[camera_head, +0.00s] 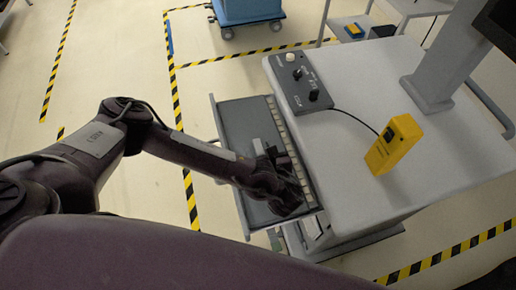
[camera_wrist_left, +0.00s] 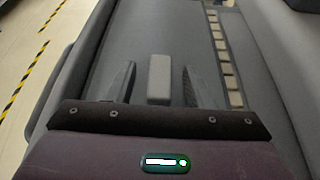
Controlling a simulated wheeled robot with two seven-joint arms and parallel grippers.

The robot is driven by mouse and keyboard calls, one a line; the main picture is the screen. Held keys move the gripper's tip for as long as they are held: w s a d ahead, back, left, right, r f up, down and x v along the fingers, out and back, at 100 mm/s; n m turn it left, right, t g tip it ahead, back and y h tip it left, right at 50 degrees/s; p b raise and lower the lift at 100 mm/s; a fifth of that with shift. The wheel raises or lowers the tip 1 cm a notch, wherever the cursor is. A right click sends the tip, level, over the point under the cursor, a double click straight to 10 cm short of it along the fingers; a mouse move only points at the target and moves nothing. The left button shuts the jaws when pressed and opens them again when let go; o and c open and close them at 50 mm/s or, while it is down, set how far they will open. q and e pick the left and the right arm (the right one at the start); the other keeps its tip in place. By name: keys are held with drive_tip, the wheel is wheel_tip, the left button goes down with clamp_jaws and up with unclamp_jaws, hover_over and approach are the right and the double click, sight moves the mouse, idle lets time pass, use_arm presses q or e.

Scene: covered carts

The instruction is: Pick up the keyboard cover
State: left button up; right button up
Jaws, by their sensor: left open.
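The keyboard cover (camera_head: 243,118) is a flat dark grey panel lying in the pulled-out tray on the left side of the white cart. It also fills much of the left wrist view (camera_wrist_left: 112,45). A light grey block-shaped handle (camera_wrist_left: 159,76) stands up from it. My left gripper (camera_head: 282,188) is over the tray, hiding part of the cover in the head view. In the left wrist view its open fingers (camera_wrist_left: 158,85) stand on either side of the handle, with gaps visible. My right gripper is not in view.
A row of pale keys (camera_wrist_left: 222,58) runs along the cover's right side. The white cart top (camera_head: 420,170) bears a grey control box (camera_head: 300,83), a yellow device (camera_head: 394,145) and a grey column (camera_head: 440,70). A blue cart (camera_head: 248,10) stands behind. Floor at left is clear.

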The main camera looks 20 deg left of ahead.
use_arm(q)
clamp_jaws()
drive_tip(key=shift+r, duration=0.15)
